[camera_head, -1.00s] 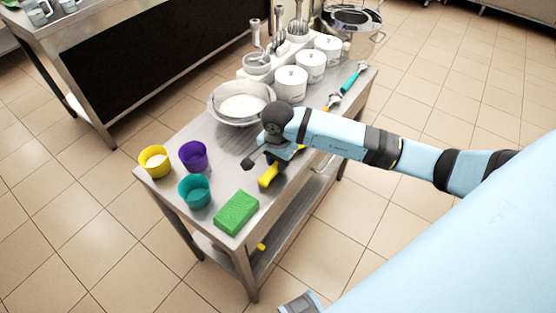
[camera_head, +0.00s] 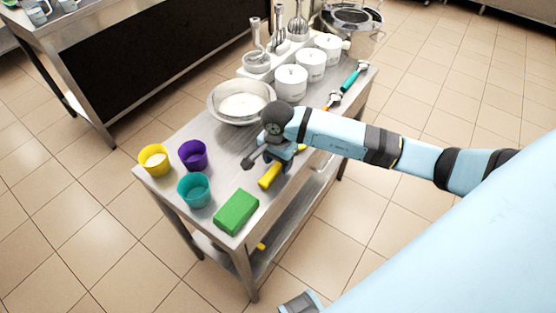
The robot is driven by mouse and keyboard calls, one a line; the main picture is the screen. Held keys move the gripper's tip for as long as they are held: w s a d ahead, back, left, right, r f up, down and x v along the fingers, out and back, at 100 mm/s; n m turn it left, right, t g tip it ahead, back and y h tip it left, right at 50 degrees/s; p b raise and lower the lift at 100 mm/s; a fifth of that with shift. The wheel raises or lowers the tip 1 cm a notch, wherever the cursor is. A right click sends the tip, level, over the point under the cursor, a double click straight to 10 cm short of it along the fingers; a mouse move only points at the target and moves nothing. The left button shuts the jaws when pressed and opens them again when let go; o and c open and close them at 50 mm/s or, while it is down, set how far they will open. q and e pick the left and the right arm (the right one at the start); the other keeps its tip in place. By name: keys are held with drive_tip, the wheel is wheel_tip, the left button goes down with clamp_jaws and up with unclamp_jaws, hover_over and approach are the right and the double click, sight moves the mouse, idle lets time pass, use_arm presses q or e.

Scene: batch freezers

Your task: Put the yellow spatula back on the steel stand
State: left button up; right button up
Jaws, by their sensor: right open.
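The yellow spatula (camera_head: 269,177) lies on the steel table. Its middle is hidden under my right gripper, and a yellow bit shows on the gripper's far side. My right gripper (camera_head: 266,164) is open just above the spatula, pointing down. I cannot tell whether its fingers touch the spatula. A pale utensil stand (camera_head: 246,73) with upright steel tools is at the back of the table; I cannot tell whether it is the steel stand. My left gripper is not in view.
A green block (camera_head: 236,211) and teal (camera_head: 194,191), purple (camera_head: 193,155) and yellow (camera_head: 154,159) cups stand at the near end. A steel bowl (camera_head: 222,112), white canisters (camera_head: 291,82) and a teal-handled tool (camera_head: 354,75) lie farther back. A small yellow thing (camera_head: 261,247) shows below the tabletop.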

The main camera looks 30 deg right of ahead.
wheel_tip(320, 180, up, 12)
drive_tip(key=shift+r+b, duration=0.2)
drive_tip(key=shift+b, duration=0.15)
drive_tip(key=shift+a, duration=0.1)
idle(0.4)
